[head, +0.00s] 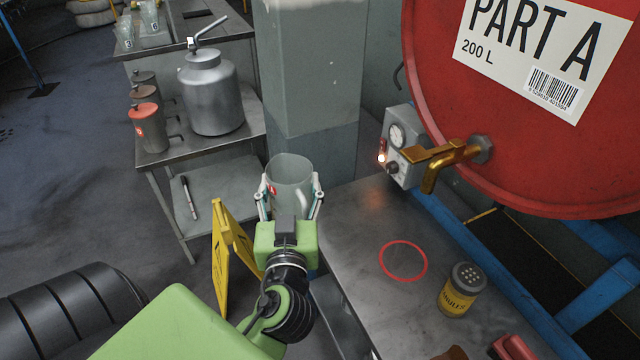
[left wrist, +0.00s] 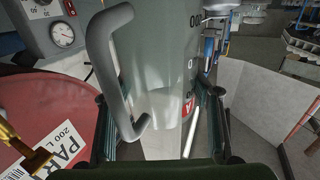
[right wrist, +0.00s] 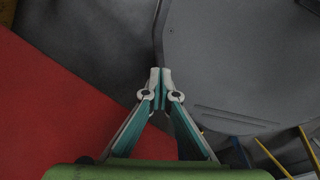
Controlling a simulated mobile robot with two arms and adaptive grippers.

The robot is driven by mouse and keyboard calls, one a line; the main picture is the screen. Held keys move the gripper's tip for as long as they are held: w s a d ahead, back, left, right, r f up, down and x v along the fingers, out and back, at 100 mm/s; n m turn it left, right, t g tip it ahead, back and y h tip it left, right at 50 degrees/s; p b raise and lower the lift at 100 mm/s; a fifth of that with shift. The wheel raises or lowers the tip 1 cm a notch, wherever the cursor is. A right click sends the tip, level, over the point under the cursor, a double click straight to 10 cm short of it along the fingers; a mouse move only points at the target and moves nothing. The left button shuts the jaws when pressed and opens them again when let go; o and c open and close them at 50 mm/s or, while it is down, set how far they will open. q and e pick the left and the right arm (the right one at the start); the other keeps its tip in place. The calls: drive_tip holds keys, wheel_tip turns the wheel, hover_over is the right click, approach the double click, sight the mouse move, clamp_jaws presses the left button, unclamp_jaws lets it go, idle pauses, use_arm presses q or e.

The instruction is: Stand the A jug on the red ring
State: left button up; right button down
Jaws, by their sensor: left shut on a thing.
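The A jug (head: 290,173) is a translucent grey-green jug with a handle and a red mark. My left gripper (head: 290,196) is shut around its body and holds it upright in front of the grey pillar, left of the metal bench. In the left wrist view the jug (left wrist: 160,70) fills the middle between the fingers, its grey handle to the left. The red ring (head: 403,261) is a thin circle on the bench top, empty, to the right of and nearer than the jug. My right gripper (right wrist: 160,80) shows only in the right wrist view, fingertips together and empty.
A yellow tin (head: 461,290) stands right of the ring. The red PART A drum (head: 530,150) with a brass tap (head: 440,160) overhangs the bench (head: 350,235). A gauge box (head: 400,145) stands behind. A shelf (head: 160,165) and yellow floor sign (head: 228,255) are left.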

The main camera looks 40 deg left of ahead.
use_arm(q)
drive_tip(key=shift+s+a+r, duration=0.2)
drive_tip(key=shift+s+a, duration=0.05)
drive_tip(key=w+d+f+m+t+h, duration=0.2)
drive_tip(key=d+m+h, duration=0.5)
drive_tip(key=d, duration=0.9)
drive_tip(key=t+h, duration=0.1)
drive_tip(key=h, duration=0.2)
drive_tip(key=shift+t+h, duration=0.3)
drive_tip(key=shift+h, duration=0.1)
drive_tip(key=shift+w+f, duration=0.1)
drive_tip(key=shift+d, duration=0.1)
